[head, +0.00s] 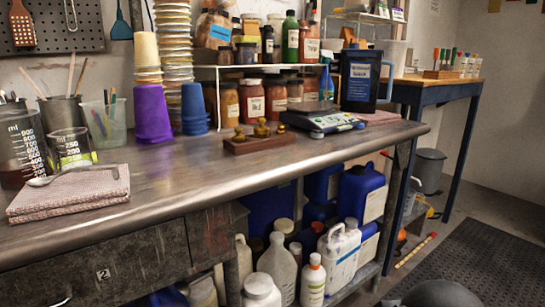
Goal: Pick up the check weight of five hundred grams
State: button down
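A small set of brass check weights (262,129) sits in a dark wooden block (258,145) on the metal bench, in the middle of the head view. Their knobbed tops stand up from the block. They are small here and I can read no marks, so I cannot tell which is five hundred grams. My gripper is not in view.
A digital scale (322,119) and a dark blue jug (360,78) stand right of the block. Purple cups (152,116) and blue cups (194,108) stand left. A white shelf with jars (254,102) is behind. Bench space in front of the block is clear.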

aim_at(261, 131)
jog(key=k, duration=1.1)
jog(key=z, duration=1)
jog(key=i, duration=1.85)
jog(key=u, duration=1.35)
jog(key=i, duration=0.95)
jog(key=u, duration=0.35)
